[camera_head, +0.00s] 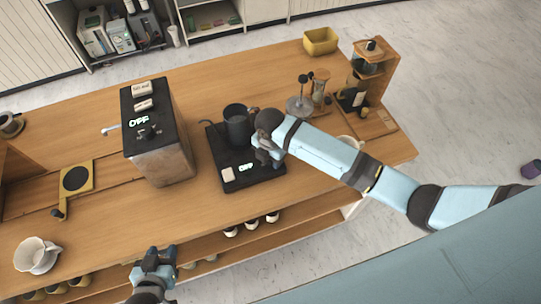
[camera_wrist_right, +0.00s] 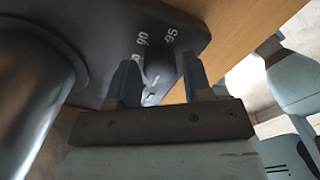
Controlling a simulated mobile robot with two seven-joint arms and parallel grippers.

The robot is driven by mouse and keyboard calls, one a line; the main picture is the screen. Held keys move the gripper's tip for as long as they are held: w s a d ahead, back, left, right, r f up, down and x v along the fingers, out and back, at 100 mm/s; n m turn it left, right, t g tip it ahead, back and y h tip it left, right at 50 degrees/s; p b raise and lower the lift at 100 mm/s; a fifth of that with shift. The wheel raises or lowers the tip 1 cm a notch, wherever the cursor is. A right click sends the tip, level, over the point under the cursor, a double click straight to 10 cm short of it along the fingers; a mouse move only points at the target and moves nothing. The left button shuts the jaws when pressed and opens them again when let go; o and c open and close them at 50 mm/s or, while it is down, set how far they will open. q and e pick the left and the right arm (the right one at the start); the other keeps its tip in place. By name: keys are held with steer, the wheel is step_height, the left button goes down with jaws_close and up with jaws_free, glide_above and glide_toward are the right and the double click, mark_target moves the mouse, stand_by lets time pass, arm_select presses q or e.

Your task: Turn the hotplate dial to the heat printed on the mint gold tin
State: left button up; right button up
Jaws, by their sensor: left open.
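The black hotplate (camera_head: 262,173) stands on the wooden counter with a dark pitcher (camera_head: 238,128) on it. My right gripper (camera_head: 266,158) is at the hotplate's right edge. In its wrist view the two fingers (camera_wrist_right: 160,72) stand apart on either side of the knob, with gaps showing. My left gripper (camera_head: 160,258) is open and empty at the counter's front edge. I cannot make out a mint gold tin.
A tall black machine (camera_head: 160,150), also showing OFF, stands left of the hotplate. A white dripper (camera_head: 37,255) is at the front left. A yellow bin (camera_head: 320,41) and a wooden stand (camera_head: 378,70) are at the back right. Cups (camera_head: 252,224) sit on the shelf below.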

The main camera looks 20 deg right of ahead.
steer(key=c, duration=0.6)
steer(key=shift+m, duration=0.3)
steer(key=m, duration=1)
steer(key=shift+m, duration=0.4)
steer(key=m, duration=1.2)
steer(key=shift+m, duration=0.3)
